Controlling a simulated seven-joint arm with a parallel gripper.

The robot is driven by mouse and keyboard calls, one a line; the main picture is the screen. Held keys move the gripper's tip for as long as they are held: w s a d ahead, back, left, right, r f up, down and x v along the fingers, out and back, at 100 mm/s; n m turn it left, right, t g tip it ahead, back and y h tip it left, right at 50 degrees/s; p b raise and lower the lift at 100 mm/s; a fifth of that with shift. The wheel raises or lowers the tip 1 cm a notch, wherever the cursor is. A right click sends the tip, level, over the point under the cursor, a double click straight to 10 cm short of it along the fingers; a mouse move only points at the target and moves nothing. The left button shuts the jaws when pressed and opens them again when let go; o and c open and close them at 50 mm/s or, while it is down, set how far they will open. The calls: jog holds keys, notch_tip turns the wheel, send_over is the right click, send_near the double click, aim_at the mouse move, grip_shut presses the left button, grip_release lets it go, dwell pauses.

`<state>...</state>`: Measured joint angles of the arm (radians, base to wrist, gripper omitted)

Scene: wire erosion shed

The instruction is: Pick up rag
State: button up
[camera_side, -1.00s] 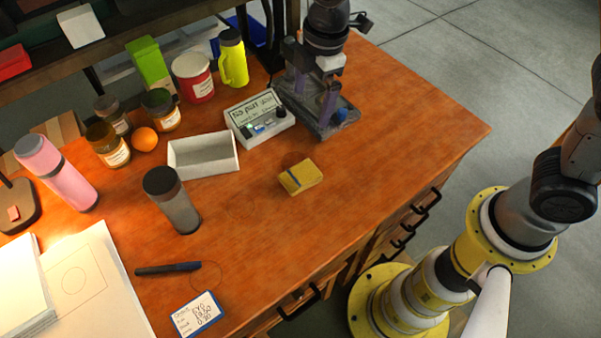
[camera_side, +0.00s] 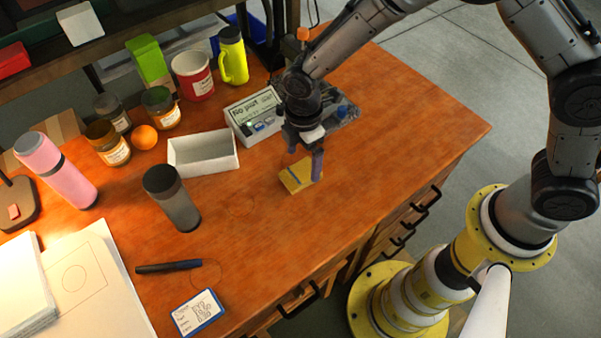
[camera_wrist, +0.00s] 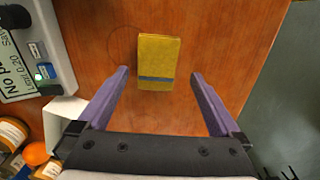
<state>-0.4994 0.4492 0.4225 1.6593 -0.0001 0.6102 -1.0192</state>
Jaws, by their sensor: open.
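The rag (camera_side: 297,178) is a small folded yellow cloth with a blue stripe, lying flat on the wooden bench. It also shows in the wrist view (camera_wrist: 158,58), ahead of and between the two fingers. My gripper (camera_side: 304,164) is over the rag in the side view, fingers pointing down. In the wrist view my gripper (camera_wrist: 158,82) is open, with a purple finger on each side and nothing between the tips but the rag beyond them. I cannot tell the exact height of the fingertips above the bench.
A white open box (camera_side: 204,153) and a grey device with a display (camera_side: 252,108) stand left of the rag. A grey tumbler (camera_side: 174,199) stands farther left. The bench (camera_side: 400,120) is clear to the right and in front of the rag.

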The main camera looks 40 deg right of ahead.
aim_at(303, 171)
jog(key=shift+w+d+f, duration=0.1)
jog(key=shift+f, duration=1.05)
jog(key=shift+w+f, duration=0.1)
jog(key=shift+f, duration=1.05)
jog(key=c, duration=1.3)
jog(key=shift+r, duration=0.1)
jog(key=shift+r, duration=0.5)
notch_tip(303, 171, up, 2)
jog(key=shift+r, duration=0.2)
jog(key=s+d+r, duration=0.2)
jog(key=s+r, duration=0.1)
jog(key=s, duration=0.1)
jog(key=s+d+r, duration=0.2)
jog(key=s+r, duration=0.1)
jog(key=s, duration=0.1)
jog(key=s+d+r, duration=0.2)
jog(key=s+r, duration=0.1)
jog(key=s, duration=0.1)
jog(key=shift+s+d+r, duration=0.2)
jog(key=shift+d, duration=0.1)
